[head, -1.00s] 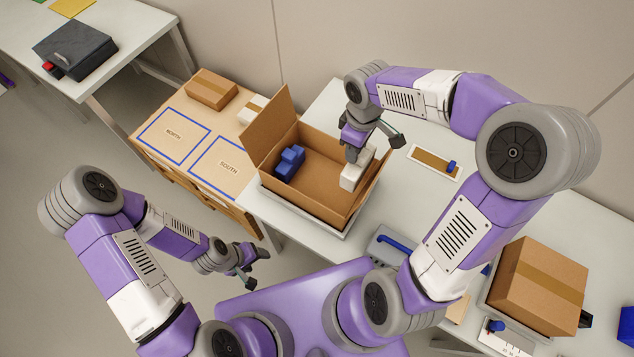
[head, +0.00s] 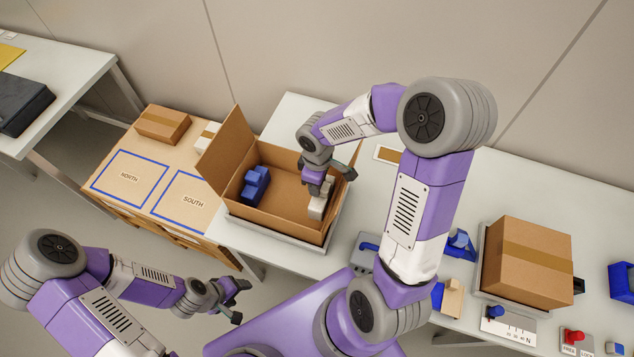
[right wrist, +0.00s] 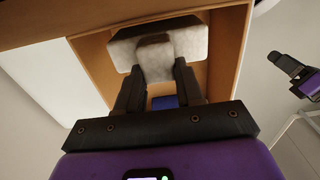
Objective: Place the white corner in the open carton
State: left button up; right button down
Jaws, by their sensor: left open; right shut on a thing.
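The open carton (head: 274,222) stands on the table with one flap raised at its left. A blue block-like part (head: 255,186) lies inside at the carton's left end. My right gripper (head: 321,187) is shut on the white corner (head: 317,209), holding it within the carton's walls at the right end. In the right wrist view the white corner (right wrist: 157,50) sits between the dark fingers, with carton walls around it. Whether it touches the carton floor I cannot tell. My left gripper (head: 237,301) is open and empty, away from the carton at lower left.
A closed carton (head: 527,262) stands on the right of the table, near blue parts and a red-knobbed fixture (head: 573,337). A pallet top with blue-outlined NORTH and SOUTH areas (head: 183,203) is at left, holding a small brown box (head: 162,124) and a white one behind.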

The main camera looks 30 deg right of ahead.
jog(key=shift+f, duration=0.1)
jog(key=shift+s+f+b, duration=0.15)
jog(key=shift+f+b, duration=0.45)
jog(key=shift+f, duration=0.05)
jog(key=c, duration=0.7)
grip_release()
jog(key=shift+s, duration=0.1)
jog(key=shift+a+r, duration=0.1)
jog(key=shift+r+p, duration=0.25)
jog(key=shift+p, duration=0.15)
jog(key=r+p, duration=0.1)
jog(key=r, duration=0.3)
jog(key=r+p, duration=0.1)
jog(key=r, duration=0.7)
jog(key=shift+w+r+p, duration=0.25)
jog(key=shift+r+p, duration=0.1)
jog(key=shift+p, duration=0.05)
